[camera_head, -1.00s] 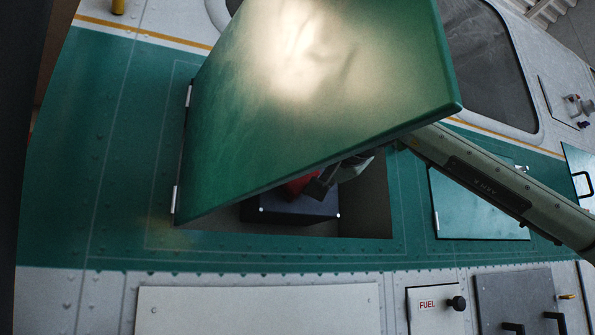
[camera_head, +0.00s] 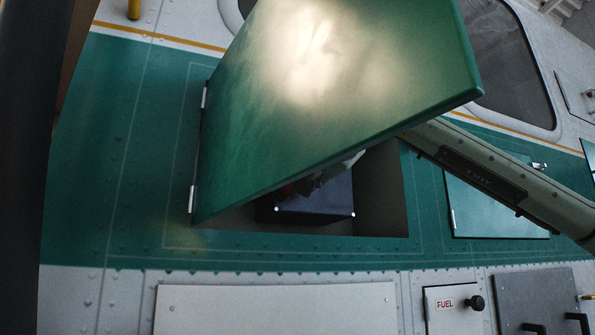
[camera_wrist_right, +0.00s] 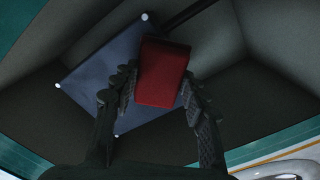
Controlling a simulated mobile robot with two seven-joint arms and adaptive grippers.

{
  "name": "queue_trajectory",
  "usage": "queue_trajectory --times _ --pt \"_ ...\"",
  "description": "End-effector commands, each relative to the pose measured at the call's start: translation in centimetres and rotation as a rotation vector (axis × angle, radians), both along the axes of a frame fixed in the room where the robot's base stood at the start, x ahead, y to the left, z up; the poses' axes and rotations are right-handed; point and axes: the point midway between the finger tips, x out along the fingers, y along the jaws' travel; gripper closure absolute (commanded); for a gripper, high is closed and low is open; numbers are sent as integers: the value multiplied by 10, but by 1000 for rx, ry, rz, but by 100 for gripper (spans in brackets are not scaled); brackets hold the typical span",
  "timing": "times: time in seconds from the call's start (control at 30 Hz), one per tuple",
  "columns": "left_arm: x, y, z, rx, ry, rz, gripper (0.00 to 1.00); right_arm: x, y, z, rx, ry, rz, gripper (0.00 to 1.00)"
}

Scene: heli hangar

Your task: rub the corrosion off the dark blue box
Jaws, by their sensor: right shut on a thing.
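The dark blue box (camera_head: 312,205) sits inside the open bay, partly hidden by the raised green door; it also shows in the right wrist view (camera_wrist_right: 103,62), with pale dots at its corners. My right gripper (camera_head: 322,180) reaches under the door from the right and is mostly hidden in the head view. In the right wrist view the gripper (camera_wrist_right: 158,84) is shut on a red block (camera_wrist_right: 164,70). The block lies over the box's face; I cannot tell whether it touches. No corrosion can be made out on the visible part of the box. My left gripper is not in view.
The green door (camera_head: 335,95) is hinged at its left and hangs over the bay, close above my right arm. The bay's walls (camera_head: 383,190) surround the box. A fuel panel (camera_head: 452,308) and a grey panel (camera_head: 535,300) are below right.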

Motion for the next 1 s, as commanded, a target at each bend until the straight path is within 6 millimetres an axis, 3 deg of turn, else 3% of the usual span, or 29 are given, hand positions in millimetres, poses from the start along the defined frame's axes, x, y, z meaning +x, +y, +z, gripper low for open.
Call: queue_trajectory --times 0.5,1.0 --pt "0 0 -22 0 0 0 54 -46 -21 1 3 -4 -2 79" --pt "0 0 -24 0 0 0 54 -53 -24 2 3 -5 -3 79"
